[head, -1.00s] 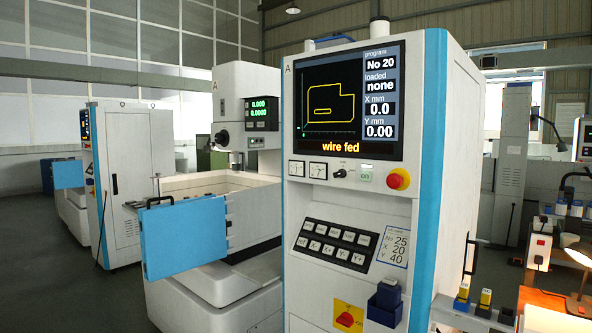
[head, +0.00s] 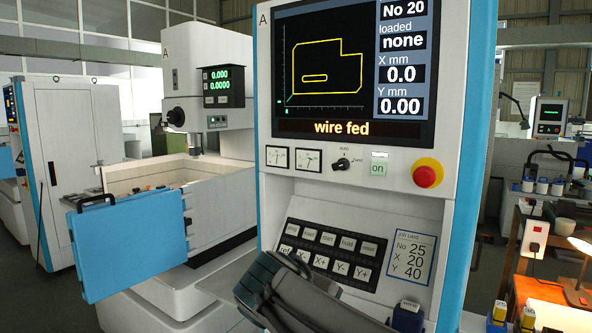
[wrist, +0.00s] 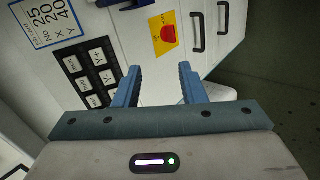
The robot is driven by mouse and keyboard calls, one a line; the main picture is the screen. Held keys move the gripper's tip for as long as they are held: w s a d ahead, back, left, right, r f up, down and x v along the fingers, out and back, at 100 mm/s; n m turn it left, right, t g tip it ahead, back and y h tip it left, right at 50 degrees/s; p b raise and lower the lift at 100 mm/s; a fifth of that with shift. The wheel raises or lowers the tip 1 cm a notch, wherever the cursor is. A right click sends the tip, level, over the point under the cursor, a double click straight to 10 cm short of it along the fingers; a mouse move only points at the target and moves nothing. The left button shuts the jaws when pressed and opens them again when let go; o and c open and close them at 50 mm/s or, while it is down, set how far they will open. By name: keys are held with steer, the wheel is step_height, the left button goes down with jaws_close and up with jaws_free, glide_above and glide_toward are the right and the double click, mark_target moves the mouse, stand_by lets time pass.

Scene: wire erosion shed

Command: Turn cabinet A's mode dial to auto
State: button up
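Cabinet A (head: 262,120) stands in front of me, with the letter A at its top left corner. Its black mode dial (head: 341,164) sits below the screen, between two gauges and a green "on" lamp. "Auto" is printed above the dial and a second label is at its right; the pointer seems turned toward the right label. My gripper (head: 262,278) is low in front of the cabinet, below the dial and overlapping the lower left of the keypad. In the wrist view its two blue fingers (wrist: 159,82) are apart with nothing between them. The dial is outside the wrist view.
A red stop button (head: 428,173) is right of the dial. The keypad (head: 325,252) and job card (head: 409,257) are below. A blue box (head: 408,317) is mounted low on the front. A blue door (head: 128,245) stands out at left. A lamp-lit bench is at right.

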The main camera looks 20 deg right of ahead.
steer(key=w+r+n+t+h, duration=0.25)
steer(key=w+r, duration=0.25)
steer(key=r, duration=0.4)
steer(key=n+t+h, duration=0.3)
steer(key=h, duration=0.2)
glide_toward(338, 166)
steer(key=p+x, duration=0.3)
steer(key=x, duration=0.6)
steer(key=shift+w+d, duration=0.15)
jaws_close()
